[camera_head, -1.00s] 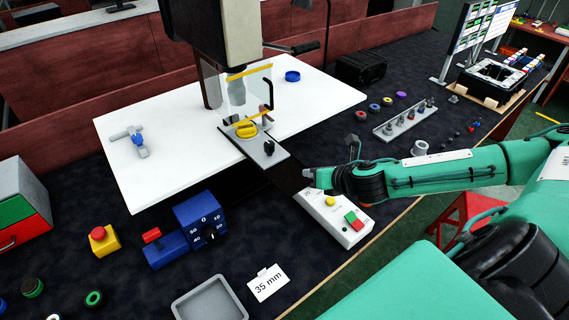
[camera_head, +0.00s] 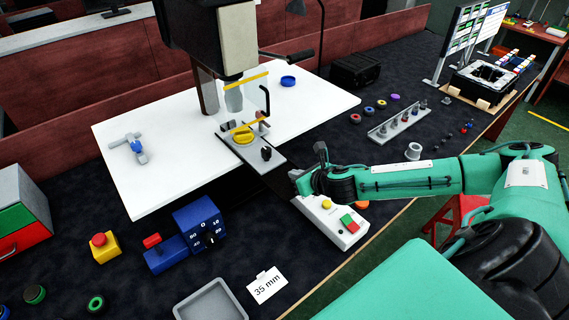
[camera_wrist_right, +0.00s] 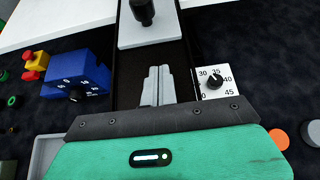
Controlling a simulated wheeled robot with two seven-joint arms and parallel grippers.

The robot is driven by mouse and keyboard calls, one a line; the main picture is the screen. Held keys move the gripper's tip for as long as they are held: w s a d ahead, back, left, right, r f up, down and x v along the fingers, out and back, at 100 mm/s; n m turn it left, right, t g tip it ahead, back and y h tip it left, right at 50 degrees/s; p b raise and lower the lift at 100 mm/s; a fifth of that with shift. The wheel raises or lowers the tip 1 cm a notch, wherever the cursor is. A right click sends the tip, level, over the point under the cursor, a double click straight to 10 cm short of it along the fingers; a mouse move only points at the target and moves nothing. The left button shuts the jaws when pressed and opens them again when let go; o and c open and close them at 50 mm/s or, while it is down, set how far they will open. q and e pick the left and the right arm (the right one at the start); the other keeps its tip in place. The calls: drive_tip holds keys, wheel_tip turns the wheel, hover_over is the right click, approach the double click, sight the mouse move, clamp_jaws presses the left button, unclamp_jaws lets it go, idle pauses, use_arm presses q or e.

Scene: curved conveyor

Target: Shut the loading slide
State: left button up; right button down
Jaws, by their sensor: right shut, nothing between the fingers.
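The loading slide is a light grey plate (camera_head: 250,151) with an upright black knob (camera_head: 266,153) near its front end. It sticks out from under the press (camera_head: 212,45) over a dark track (camera_head: 277,183), with a yellow round part (camera_head: 243,138) farther back on it. In the right wrist view the plate (camera_wrist_right: 152,34) and knob (camera_wrist_right: 144,12) are at the top. My right gripper (camera_head: 295,177) is shut and empty, over the track in front of the plate. Its closed fingers (camera_wrist_right: 157,75) point toward the plate, with a gap to the knob. My left gripper is not in view.
A blue dial box (camera_head: 199,220) stands left of the track. A rack of small parts (camera_head: 398,123) lies beyond my right forearm.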

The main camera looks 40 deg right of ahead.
sight(276, 163)
drive_tip(key=shift+w+a+f+p, duration=0.1)
drive_tip(key=shift+w+f+p, duration=0.2)
drive_tip(key=shift+w, duration=0.65)
drive_tip(key=shift+w+a+f+p, duration=0.1)
drive_tip(key=shift+w+p, duration=0.3)
drive_tip(key=shift+w, duration=0.5)
drive_tip(key=shift+w+f+p, duration=0.15)
drive_tip(key=shift+w+p, duration=0.2)
drive_tip(key=shift+w, duration=0.6)
drive_tip(key=shift+w, duration=0.1)
drive_tip(key=w+p, duration=0.1)
drive_tip(key=w, duration=0.1)
drive_tip(key=w+p, duration=0.1)
drive_tip(key=w, duration=0.1)
drive_tip(key=shift+a+r, duration=0.1)
drive_tip(key=shift+a, duration=0.1)
drive_tip(key=shift+s, duration=0.1)
